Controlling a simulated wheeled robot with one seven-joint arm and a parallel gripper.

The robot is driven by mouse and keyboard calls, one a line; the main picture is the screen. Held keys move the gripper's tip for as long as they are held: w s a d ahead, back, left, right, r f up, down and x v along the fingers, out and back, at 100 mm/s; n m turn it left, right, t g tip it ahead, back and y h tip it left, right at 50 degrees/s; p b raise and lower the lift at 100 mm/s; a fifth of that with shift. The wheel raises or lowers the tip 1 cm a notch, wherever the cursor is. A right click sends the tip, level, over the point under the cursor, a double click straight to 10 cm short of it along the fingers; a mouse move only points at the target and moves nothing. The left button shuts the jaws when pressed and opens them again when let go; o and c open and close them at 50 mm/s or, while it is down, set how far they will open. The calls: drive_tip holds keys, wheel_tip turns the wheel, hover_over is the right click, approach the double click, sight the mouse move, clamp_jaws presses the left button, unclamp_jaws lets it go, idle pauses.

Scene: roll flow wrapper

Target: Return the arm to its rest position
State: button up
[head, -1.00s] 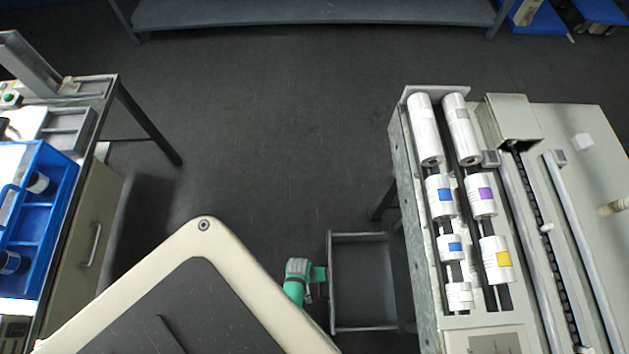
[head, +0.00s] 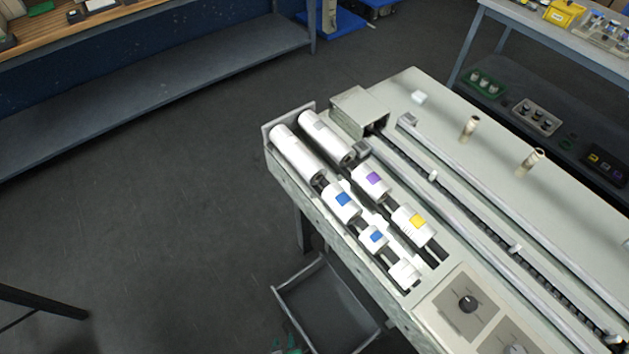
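My gripper (head: 287,343) shows only as a small green and grey piece at the bottom edge of the head view. It is beside the lower left of an open grey drawer (head: 322,307), and I cannot tell whether they touch. Its fingers are not clear, so I cannot tell whether it is open or shut. Nothing can be made out in its grasp. The rest of my arm is out of view below.
The wrapper machine (head: 468,175) fills the right, with several white rolls, some with coloured labels, on two spindles. The drawer juts out below its left side. A blue-grey bench (head: 160,85) stands at the back left. Open dark floor (head: 150,230) lies left of the machine.

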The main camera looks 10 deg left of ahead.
drive_tip(key=d+r+m+t, duration=0.2)
drive_tip(key=d+r+t, duration=0.1)
drive_tip(key=r, duration=1)
drive_tip(key=d+r+m+t+h, duration=0.1)
drive_tip(key=d+r+t, duration=0.2)
drive_tip(key=r, duration=1)
drive_tip(key=d+r+m+t, duration=0.2)
drive_tip(key=d+r, duration=0.4)
drive_tip(key=r, duration=0.7)
drive_tip(key=shift+w+d+r+m+t+h, duration=0.2)
drive_tip(key=shift+d+r+m+t+h, duration=0.15)
drive_tip(key=shift+t, duration=0.45)
drive_tip(key=shift+w, duration=0.1)
